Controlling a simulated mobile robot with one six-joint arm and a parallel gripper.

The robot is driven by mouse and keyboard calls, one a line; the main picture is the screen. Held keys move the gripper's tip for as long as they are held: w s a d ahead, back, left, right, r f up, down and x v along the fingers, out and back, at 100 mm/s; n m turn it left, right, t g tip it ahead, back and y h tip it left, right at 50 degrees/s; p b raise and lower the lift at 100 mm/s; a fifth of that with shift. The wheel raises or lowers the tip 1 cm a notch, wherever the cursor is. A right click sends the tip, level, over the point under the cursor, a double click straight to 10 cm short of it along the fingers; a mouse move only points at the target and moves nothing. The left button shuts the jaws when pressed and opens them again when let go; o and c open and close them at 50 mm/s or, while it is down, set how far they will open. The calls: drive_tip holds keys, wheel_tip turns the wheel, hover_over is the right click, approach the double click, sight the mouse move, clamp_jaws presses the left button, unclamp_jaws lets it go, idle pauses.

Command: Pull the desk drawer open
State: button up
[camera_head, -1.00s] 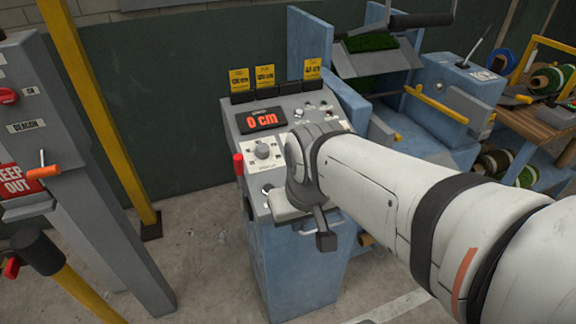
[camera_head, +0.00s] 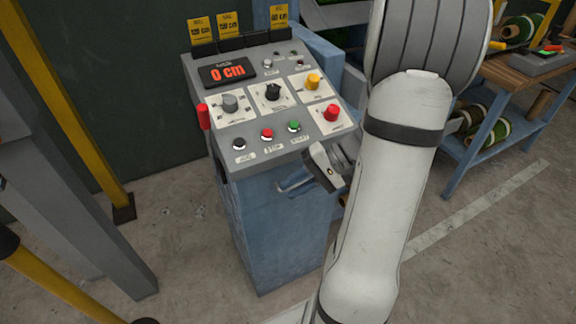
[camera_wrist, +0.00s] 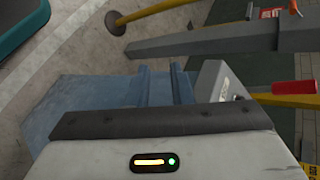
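The control desk (camera_head: 280,235) is a worn blue cabinet under a sloped grey panel. A small bluish bar, seemingly the drawer handle (camera_head: 294,185), shows on its front just below the panel. The drawer's outline is hard to make out, and no clear gap shows. My gripper (camera_head: 330,166) is at the panel's lower right corner, beside the bar; I cannot tell whether they touch.
The panel carries a display (camera_head: 228,72) reading 0 cm, several knobs and buttons, and a red-handled lever (camera_head: 203,116) at its left edge. A yellow post (camera_head: 80,100) stands to the left. A wooden-topped bench (camera_head: 525,70) with reels is at right.

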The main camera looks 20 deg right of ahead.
drive_tip(key=w+d+f+m+t+y+b, duration=0.1)
drive_tip(key=d+f+m+t+b, duration=0.1)
drive_tip(key=d+f+t, duration=0.3)
drive_tip(key=w+d+f+m+t+b, duration=0.1)
drive_tip(key=w+d+f+m+t, duration=0.2)
drive_tip(key=d, duration=0.5)
drive_tip(key=shift+t, duration=0.4)
drive_tip(key=x, duration=0.4)
drive_tip(key=s+a+x, duration=0.1)
drive_tip(key=x, duration=0.2)
drive_tip(key=shift+f, duration=0.4)
clamp_jaws()
